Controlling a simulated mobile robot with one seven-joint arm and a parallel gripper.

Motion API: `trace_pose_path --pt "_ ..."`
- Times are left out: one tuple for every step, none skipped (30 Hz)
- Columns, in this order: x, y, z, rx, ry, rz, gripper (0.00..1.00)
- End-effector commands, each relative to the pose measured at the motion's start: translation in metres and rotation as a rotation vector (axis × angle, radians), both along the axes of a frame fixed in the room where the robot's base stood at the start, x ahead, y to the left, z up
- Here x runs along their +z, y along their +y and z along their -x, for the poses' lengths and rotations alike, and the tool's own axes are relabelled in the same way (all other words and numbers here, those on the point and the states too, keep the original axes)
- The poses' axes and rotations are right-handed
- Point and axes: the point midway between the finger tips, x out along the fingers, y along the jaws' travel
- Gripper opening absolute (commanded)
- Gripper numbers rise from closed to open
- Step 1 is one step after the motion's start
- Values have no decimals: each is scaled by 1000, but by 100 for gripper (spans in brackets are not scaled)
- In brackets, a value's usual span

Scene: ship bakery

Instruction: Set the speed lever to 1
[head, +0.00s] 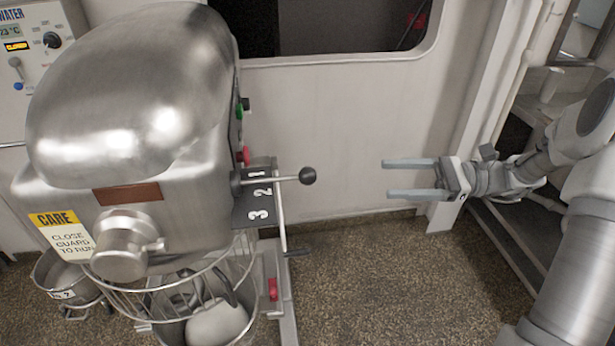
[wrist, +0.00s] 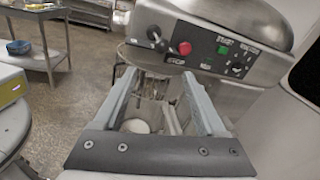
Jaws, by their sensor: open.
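The mixer's speed lever (head: 285,179) is a metal rod with a black ball knob, sticking out to the right from the mixer's side. It crosses the black plate (head: 240,213) marked 1, 2, 3, lying between the 1 and the 2 as seen from the head; its exact setting is hard to tell. The lever's knob also shows in the wrist view (wrist: 153,35), above the fingers. My gripper (head: 388,178) is open and empty, to the right of the knob at about its height in the picture, with a clear gap. Its fingers point toward the mixer (head: 130,90).
A red button (wrist: 185,48) and a green button (wrist: 222,50) sit near the lever. The wire guard and bowl (head: 190,325) are below the head. A thin rod (head: 281,222) hangs below the lever. A pale wall (head: 330,120) stands behind; the space between gripper and knob is clear.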

Motion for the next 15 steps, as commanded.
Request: trace_pose_path --pt "-1 -2 -2 -6 5 -13 73" --pt "-1 -2 -3 -8 6 -17 73" --pt "-1 -1 -3 -9 8 -21 73" --pt "-1 1 -3 -9 8 -23 73" --pt "0 4 -3 -8 8 -22 73" --pt "0 8 -2 -8 8 -21 73" --pt "0 12 -2 -7 7 -20 73" --pt "0 16 -2 -7 7 -20 73" --pt "0 24 -1 -6 8 -21 73" --pt "0 30 0 -6 9 -20 73" --pt "0 36 0 -5 9 -20 73" --pt "0 45 1 -5 9 -21 73" --pt "1 52 1 -5 9 -20 73" --pt "1 58 2 -4 8 -20 73" --pt "1 67 2 -4 8 -20 73"
